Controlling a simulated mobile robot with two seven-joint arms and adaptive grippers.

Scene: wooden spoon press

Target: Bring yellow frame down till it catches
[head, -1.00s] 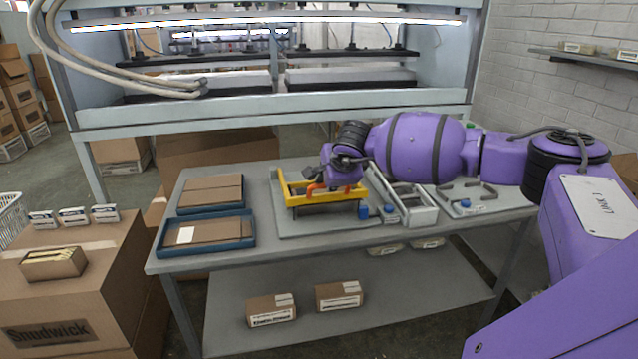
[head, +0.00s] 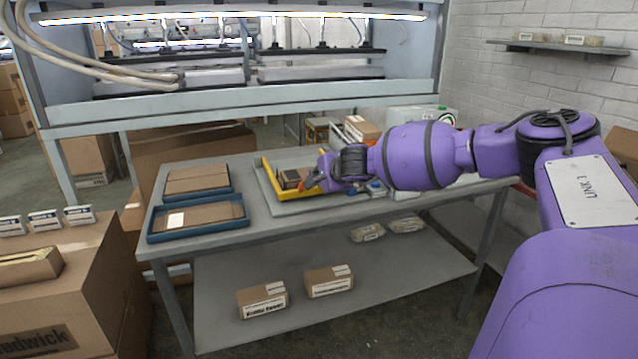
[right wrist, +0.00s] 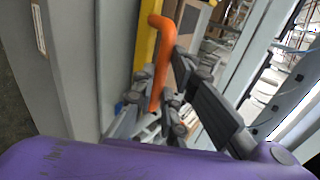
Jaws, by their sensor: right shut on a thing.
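The yellow frame (head: 266,175) is low over a grey base plate (head: 282,207) on the worktable. A brown block (head: 288,178) shows inside the frame. The frame's right side is partly hidden by my right gripper (head: 318,178). My right gripper is shut on the orange handle (right wrist: 160,62), at the frame's right end. In the right wrist view the handle stands beside a strip of the yellow frame (right wrist: 144,45), between the dark fingers. Whether a catch holds the frame cannot be seen. My left gripper is not in view.
Two blue trays with brown boards, a rear one (head: 230,192) and a front one (head: 152,228), lie left of the base plate. A large press (head: 250,112) stands behind the table. Labelled boxes (head: 262,300) sit on the lower shelf. Table front is bare.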

